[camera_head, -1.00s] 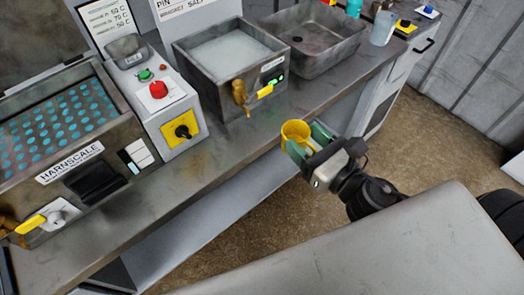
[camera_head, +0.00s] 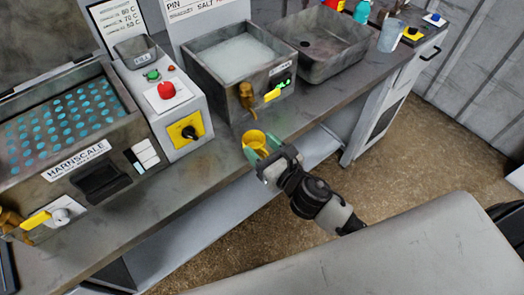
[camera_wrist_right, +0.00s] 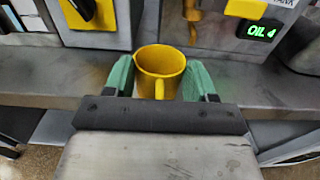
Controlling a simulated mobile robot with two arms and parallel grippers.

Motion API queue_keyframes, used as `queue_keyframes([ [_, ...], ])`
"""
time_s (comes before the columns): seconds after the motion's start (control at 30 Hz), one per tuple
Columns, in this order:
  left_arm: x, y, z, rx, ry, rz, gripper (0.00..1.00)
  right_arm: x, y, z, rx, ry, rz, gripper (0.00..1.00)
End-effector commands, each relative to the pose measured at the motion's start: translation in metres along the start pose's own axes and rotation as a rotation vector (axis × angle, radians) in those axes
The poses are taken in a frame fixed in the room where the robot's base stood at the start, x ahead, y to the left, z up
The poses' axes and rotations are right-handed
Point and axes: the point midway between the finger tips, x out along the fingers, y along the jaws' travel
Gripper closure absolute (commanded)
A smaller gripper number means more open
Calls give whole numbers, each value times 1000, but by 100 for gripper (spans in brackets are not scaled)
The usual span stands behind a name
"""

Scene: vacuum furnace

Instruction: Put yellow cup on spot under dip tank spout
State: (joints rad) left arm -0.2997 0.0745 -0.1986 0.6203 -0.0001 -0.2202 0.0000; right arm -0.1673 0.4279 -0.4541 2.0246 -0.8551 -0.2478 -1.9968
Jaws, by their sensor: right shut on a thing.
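The yellow cup (camera_head: 254,138) is upright between the green fingers of my right gripper (camera_head: 257,152), which is shut on it. In the right wrist view the cup (camera_wrist_right: 160,60) sits between both fingers (camera_wrist_right: 158,78), handle toward the wrist. It is at the counter's front edge, in front of and below the brass spout (camera_head: 247,95) of the dip tank (camera_head: 222,92). The spout (camera_wrist_right: 192,18) also shows behind the cup, slightly right. I cannot tell whether the cup touches the counter. No distinct spot is clear under the spout. My left gripper is not in view.
A control box (camera_head: 165,110) with a red button and yellow switch plate stands left of the tank. An empty metal basin (camera_head: 335,62) stands right of the tank. The counter (camera_head: 205,165) is bare in front.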

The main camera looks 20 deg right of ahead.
Motion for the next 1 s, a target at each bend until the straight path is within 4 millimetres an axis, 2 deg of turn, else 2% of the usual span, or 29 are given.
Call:
queue_keyframes([
  [0.03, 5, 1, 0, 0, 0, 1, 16, 0, 0, -10, 5, 1, -3, 72],
  [0.1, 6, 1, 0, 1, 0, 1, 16, 0, 0, -14, 3, -1, -1, 72],
  [0.5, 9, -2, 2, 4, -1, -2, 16, 0, 0, -19, 0, -1, 0, 72],
  [0.53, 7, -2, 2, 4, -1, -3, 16, 0, 0, -17, 0, -1, 0, 40],
  [0.67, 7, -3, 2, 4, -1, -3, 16, 0, 0, -17, 0, 0, 0, 20],
  [1.0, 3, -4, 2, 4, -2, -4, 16, 0, 0, -13, 0, -1, 0, 19],
])
